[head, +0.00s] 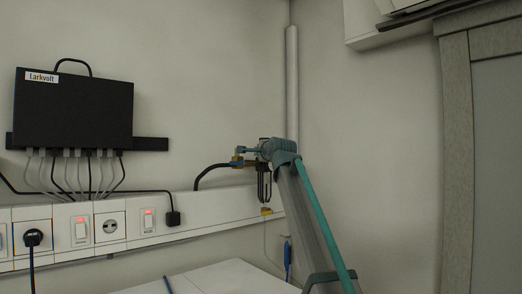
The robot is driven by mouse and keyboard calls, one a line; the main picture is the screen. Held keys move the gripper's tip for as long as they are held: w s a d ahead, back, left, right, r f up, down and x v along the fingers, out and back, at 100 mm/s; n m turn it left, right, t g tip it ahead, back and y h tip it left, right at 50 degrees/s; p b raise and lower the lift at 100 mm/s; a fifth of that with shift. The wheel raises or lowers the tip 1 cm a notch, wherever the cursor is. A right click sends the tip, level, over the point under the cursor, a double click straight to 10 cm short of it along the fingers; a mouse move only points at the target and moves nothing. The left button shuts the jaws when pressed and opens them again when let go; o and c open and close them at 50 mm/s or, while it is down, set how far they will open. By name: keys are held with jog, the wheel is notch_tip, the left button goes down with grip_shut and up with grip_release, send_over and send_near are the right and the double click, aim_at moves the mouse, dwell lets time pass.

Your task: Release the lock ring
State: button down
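A small brass fitting (237,160) sits at the end of a black hose (208,172) above the white wall trunking, near the room corner. A dark upright part with slots (264,183) hangs to its right, with a brass piece (266,211) below it. I cannot tell which part is the lock ring. My grey and teal arm rises from the lower right to this spot. My gripper (247,150) seems to be at the teal end of the arm, close to the brass fitting. Its fingers are too small and overlapped to make out, and contact cannot be told.
A black box labelled Larkvolt (73,108) with several cables is on the left wall. Sockets and switches line the trunking (180,232). A white surface (235,278) lies below. A vertical pipe (292,85) runs up the corner. A grey door frame (457,160) stands at right.

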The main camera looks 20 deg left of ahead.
jog(key=shift+a+h, duration=0.1)
jog(key=shift+h, duration=0.2)
jog(key=c, duration=1.2)
grip_release()
jog(key=shift+c, duration=0.2)
jog(key=shift+s, duration=0.1)
jog(key=v, duration=1.2)
jog(key=shift+f, duration=0.15)
